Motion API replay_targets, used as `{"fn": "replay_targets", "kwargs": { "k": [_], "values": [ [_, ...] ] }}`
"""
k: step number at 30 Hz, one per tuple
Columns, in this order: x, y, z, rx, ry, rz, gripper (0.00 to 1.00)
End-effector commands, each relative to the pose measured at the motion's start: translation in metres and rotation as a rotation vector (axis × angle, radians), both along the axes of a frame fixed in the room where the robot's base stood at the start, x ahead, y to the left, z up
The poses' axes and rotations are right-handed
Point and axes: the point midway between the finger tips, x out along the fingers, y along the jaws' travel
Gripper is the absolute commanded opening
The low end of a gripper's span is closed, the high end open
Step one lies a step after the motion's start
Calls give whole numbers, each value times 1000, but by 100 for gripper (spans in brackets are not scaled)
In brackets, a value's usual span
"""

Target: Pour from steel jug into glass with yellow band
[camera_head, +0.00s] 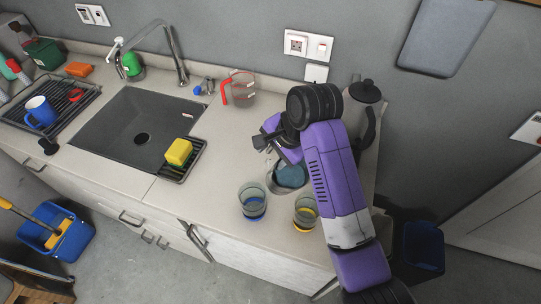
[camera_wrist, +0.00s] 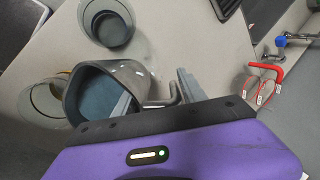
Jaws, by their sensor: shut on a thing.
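The steel jug (camera_head: 273,183) is grey with blue-grey liquid inside, partly hidden by my arm in the head view. In the wrist view the jug (camera_wrist: 137,72) shows its open mouth and its handle. My gripper (camera_wrist: 158,95) is shut on the handle at the jug's side. The glass with yellow band (camera_head: 305,212) stands on the counter near the front edge, just right of and nearer than the jug. In the wrist view this glass (camera_wrist: 40,98) is left of the jug, which partly covers it. I cannot tell how far the jug tilts or its height.
A glass with a blue band (camera_head: 253,201) stands left of the yellow-banded one. A red-handled measuring jug (camera_head: 240,90) and a kettle (camera_head: 367,92) stand behind. The sink (camera_head: 125,125) and yellow sponge (camera_head: 178,151) are left. Counter between sponge and blue-banded glass is clear.

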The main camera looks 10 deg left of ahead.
Motion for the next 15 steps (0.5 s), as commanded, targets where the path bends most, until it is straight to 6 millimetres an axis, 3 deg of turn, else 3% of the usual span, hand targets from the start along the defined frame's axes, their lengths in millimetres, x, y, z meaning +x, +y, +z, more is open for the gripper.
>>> {"fn": "replay_targets", "kwargs": {
  "k": [15],
  "values": [
    [-5, -5, 20, 38, -45, -2, 0]
  ]
}}
